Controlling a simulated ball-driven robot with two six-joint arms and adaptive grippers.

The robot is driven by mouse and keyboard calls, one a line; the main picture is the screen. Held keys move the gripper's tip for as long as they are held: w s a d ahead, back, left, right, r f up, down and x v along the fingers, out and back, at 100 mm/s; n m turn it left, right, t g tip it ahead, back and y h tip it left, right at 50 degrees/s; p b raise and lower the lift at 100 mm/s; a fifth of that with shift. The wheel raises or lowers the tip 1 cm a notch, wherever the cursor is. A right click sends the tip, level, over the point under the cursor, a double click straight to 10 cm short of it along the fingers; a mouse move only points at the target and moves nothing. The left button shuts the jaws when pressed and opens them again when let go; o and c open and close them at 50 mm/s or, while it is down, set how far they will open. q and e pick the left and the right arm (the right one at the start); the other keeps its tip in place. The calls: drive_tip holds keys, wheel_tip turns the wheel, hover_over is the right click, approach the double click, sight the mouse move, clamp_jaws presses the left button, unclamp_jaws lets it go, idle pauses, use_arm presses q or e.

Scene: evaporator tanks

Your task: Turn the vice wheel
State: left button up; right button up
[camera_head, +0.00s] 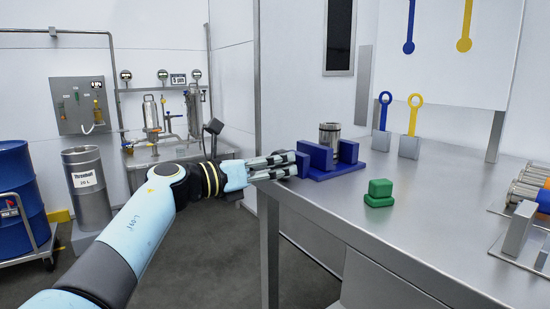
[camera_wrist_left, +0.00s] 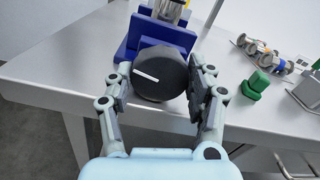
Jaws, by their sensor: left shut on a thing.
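The blue vice (camera_head: 322,170) stands at the left edge of the steel table, with a metal cylinder (camera_head: 330,135) upright between its jaws. Its dark round wheel (camera_wrist_left: 160,73) with a white mark faces me in the left wrist view. The white mark lies slightly tilted from horizontal. My left gripper (camera_wrist_left: 160,82) has one finger on each side of the wheel and is shut on it. In the head view the left gripper (camera_head: 285,165) reaches the vice from the left, and the fingers partly hide the wheel. My right gripper is not in view.
A green block (camera_head: 379,193) sits on the steel table (camera_head: 420,215). Blue (camera_head: 382,125) and yellow (camera_head: 411,130) ring-topped tools stand in grey holders behind it. Metal fittings (camera_head: 525,195) lie at the right. A blue drum (camera_head: 22,195) stands on the floor at far left.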

use_arm(q)
drive_tip(key=n+p, duration=0.2)
drive_tip(key=shift+r+n, duration=0.1)
drive_tip(key=shift+n, duration=0.3)
drive_tip(key=shift+n+p, duration=0.7)
drive_tip(key=shift+n, duration=0.1)
drive_tip(key=shift+f, duration=0.2)
drive_tip(key=o, duration=1.2)
drive_tip(key=shift+v, duration=3.95)
drive_tip(key=shift+r, duration=0.1)
